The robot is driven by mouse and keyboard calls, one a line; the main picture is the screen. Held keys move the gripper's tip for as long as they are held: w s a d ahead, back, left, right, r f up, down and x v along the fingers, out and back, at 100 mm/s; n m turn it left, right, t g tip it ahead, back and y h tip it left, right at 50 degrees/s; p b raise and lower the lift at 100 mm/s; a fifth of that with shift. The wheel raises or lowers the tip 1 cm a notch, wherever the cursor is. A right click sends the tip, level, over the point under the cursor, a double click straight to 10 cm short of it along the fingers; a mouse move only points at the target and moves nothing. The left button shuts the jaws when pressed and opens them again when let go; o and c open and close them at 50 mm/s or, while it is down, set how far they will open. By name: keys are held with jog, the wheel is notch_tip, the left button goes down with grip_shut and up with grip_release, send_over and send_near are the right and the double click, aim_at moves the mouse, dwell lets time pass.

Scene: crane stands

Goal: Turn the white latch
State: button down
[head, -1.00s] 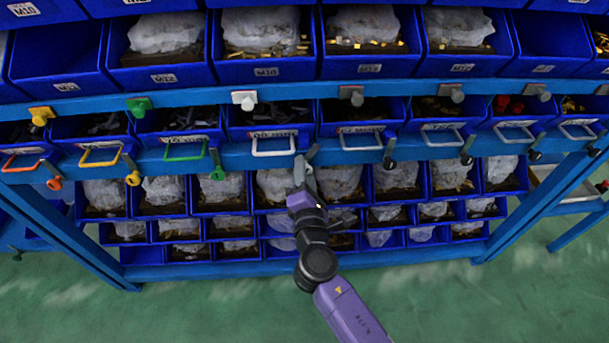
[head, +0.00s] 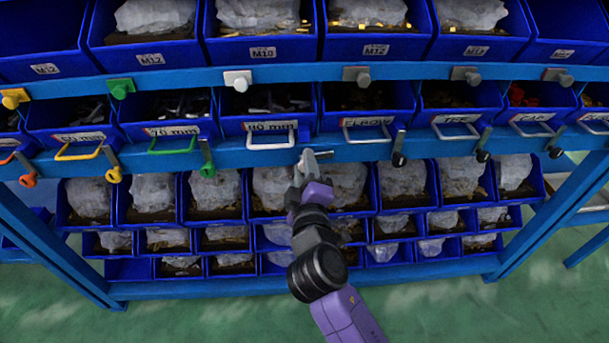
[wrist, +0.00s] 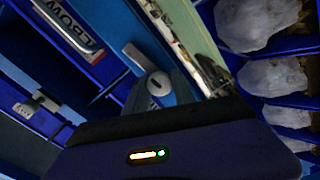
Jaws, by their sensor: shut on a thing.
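The white latch shows in the wrist view as a round white knob (wrist: 158,84) on a flat bar, between the fingers of my gripper. In the head view, my gripper (head: 306,163) is at the blue rail, just right of and below the white drawer handle (head: 270,136). It is shut on the latch's knob end and mostly hides the latch in this view. The latch's exact angle is hard to tell.
A green latch (head: 207,158) hangs to the left and a dark-knobbed latch (head: 399,150) to the right on the same rail (head: 350,150). A white knob (head: 238,80) is on the rail above. Blue bins with bagged parts fill the shelves below.

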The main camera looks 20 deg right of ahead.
jog(key=shift+d+f+m+b, duration=0.1)
jog(key=shift+d+m+b, duration=0.05)
jog(key=shift+m+b, duration=0.7)
jog(key=shift+d+f+m+b, duration=0.1)
jog(key=shift+m+b, duration=0.5)
jog(key=shift+m, duration=0.45)
jog(key=shift+s+f, duration=0.1)
jog(key=c, duration=1.1)
grip_release()
jog(key=shift+o, duration=0.2)
jog(key=shift+a+r, duration=0.15)
jog(key=shift+r, duration=0.05)
jog(key=v, duration=0.7)
jog(key=shift+s, duration=0.3)
